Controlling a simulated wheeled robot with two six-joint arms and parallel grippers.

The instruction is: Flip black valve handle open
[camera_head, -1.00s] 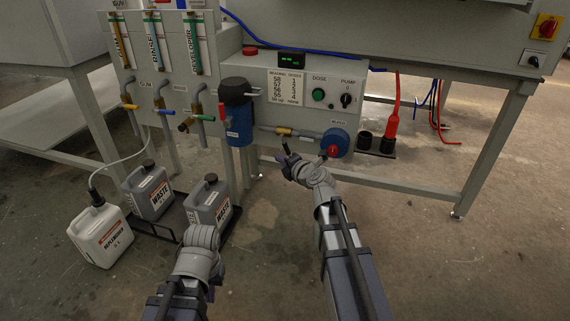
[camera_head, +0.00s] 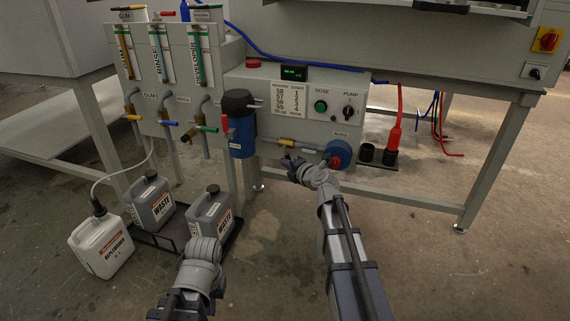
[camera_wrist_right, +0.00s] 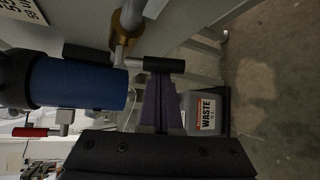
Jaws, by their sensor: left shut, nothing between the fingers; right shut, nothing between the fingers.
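The black valve handle (camera_wrist_right: 163,64) shows in the right wrist view on a metal stem below a brass valve (camera_wrist_right: 125,38). In the head view the brass valve (camera_head: 287,143) sits on the pipe between the blue filter and the blue pump; its handle is hard to make out there. My right gripper (camera_head: 286,158) is just below that valve. In the wrist view its shut, empty purple fingers (camera_wrist_right: 160,92) reach up to the black handle; whether they touch it I cannot tell. My left gripper (camera_head: 217,282) is low and far from the valve, its fingers mostly hidden.
The blue filter (camera_head: 241,135) with a red lever (camera_head: 223,122) stands left of the valve. The blue pump (camera_head: 338,153) is to the right.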

